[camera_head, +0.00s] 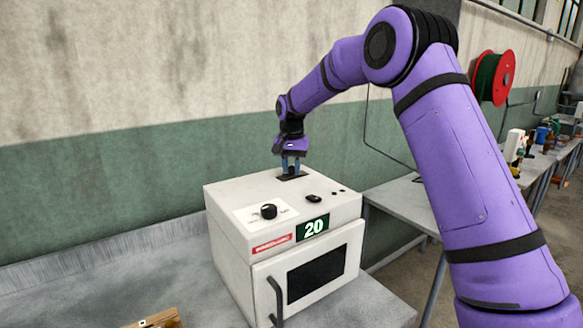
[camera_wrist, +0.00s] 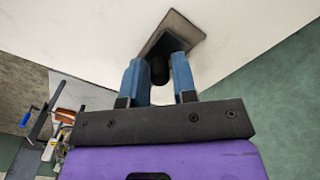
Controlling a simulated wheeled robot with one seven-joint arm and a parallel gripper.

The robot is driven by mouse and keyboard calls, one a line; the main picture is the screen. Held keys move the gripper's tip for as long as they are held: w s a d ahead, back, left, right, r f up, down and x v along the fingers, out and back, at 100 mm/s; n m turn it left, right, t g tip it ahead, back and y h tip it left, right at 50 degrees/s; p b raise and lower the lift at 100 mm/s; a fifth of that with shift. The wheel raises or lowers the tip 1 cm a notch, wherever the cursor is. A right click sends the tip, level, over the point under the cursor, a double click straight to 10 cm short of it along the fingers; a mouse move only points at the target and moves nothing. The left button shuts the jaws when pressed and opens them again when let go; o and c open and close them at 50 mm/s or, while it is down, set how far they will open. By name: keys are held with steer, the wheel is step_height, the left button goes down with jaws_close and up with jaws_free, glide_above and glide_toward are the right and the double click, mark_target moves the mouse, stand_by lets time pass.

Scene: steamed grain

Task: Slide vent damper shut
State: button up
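The vent damper is a dark plate (camera_head: 303,176) on top of the white oven (camera_head: 228,196), near its back edge. In the wrist view, its brown-grey plate (camera_wrist: 182,27) lies on the white top, and a black upright knob (camera_wrist: 158,72) stands at it. My gripper (camera_head: 291,164) points down at the damper. Its two blue fingers (camera_wrist: 159,76) stand on either side of the knob, close together, with the knob filling the gap. The fingers hide part of the knob and plate, so the slot's full extent is hidden.
The oven's top also carries a black dial (camera_head: 269,211) and a small black part (camera_head: 313,198). A green "20" display (camera_head: 313,227) and a door handle (camera_head: 275,301) are on its front. The wall (camera_head: 120,180) is behind. A wooden item (camera_head: 155,319) lies at the bench front.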

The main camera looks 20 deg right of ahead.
jaws_close()
steer(key=shift+w+d, duration=0.25)
steer(key=shift+d, duration=0.45)
steer(key=shift+w+d, duration=0.2)
steer(key=shift+d, duration=0.5)
steer(key=shift+o, duration=2.1)
jaws_free()
steer(key=shift+d, duration=0.15)
steer(key=shift+r, duration=0.25)
step_height(320, 180, up, 10)
steer(key=shift+r, duration=0.2)
